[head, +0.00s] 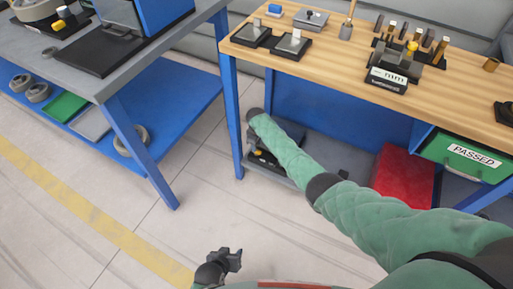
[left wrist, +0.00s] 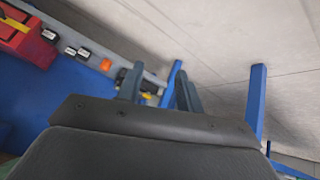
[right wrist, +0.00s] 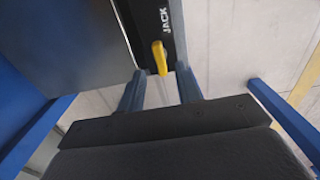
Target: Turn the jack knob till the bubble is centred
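In the right wrist view a dark panel marked JACK (right wrist: 168,22) carries a yellow knob (right wrist: 160,58). My right gripper (right wrist: 160,88) is open, with the knob ahead of and between its fingertips; I cannot tell whether they touch it. In the head view my right arm reaches down to the bench's lower shelf, where a small dark item with yellow (head: 262,158) shows, and the right fingertips are not clear. No bubble can be made out. My left gripper (head: 234,257) is over the floor, open and empty in the left wrist view (left wrist: 160,90).
The wooden bench (head: 440,105) holds several small tools and dark blocks. A red item (head: 404,175) lies below it, beside a green drawer marked PASSED (head: 465,155). A grey and blue table (head: 95,75) stands at left. The floor between is clear.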

